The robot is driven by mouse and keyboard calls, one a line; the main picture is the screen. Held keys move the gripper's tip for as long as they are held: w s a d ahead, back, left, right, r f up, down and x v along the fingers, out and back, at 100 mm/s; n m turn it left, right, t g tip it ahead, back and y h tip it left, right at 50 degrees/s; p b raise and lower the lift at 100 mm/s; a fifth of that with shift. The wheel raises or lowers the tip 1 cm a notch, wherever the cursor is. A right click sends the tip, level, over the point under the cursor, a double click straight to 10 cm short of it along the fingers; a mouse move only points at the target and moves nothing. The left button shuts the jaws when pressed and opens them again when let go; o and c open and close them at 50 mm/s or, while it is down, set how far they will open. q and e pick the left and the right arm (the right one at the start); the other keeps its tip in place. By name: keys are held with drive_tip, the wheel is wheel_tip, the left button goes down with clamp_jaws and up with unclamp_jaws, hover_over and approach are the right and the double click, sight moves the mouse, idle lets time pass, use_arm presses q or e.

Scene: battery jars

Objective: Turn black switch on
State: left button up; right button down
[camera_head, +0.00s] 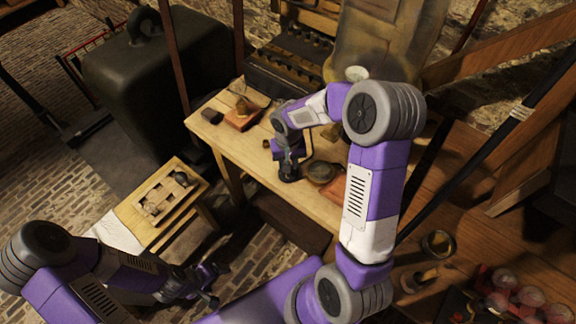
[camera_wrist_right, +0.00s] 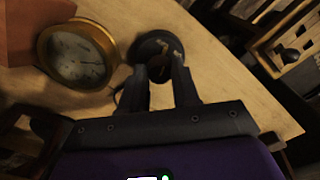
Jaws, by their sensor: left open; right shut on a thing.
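The black switch (camera_wrist_right: 150,44) has a round dark base on the wooden table, seen past my right fingertips in the right wrist view. My right gripper (camera_wrist_right: 162,72) reaches down to it and is shut on its middle part, which the fingers partly hide. In the head view my right gripper (camera_head: 289,172) points down at the table, and the switch is hard to tell from it. My left gripper (camera_head: 212,285) is open and empty, low over the brick floor, well away from the table.
A round brass gauge (camera_wrist_right: 78,55) lies close left of the switch. A wooden block with brass parts (camera_head: 241,117) stands at the table's (camera_head: 222,140) far left. A small low table (camera_head: 135,207) stands at left, and a large dark tank (camera_head: 160,75) behind it.

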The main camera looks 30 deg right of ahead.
drive_tip(key=m+b, duration=0.1)
drive_tip(key=m, duration=0.1)
drive_tip(key=shift+m, duration=0.4)
drive_tip(key=m, duration=0.2)
drive_tip(key=shift+m, duration=0.4)
drive_tip(key=m, duration=0.2)
drive_tip(key=shift+m, duration=0.3)
drive_tip(key=shift+m+p, duration=0.35)
drive_tip(key=shift+m, duration=1.35)
drive_tip(key=c, duration=0.8)
unclamp_jaws()
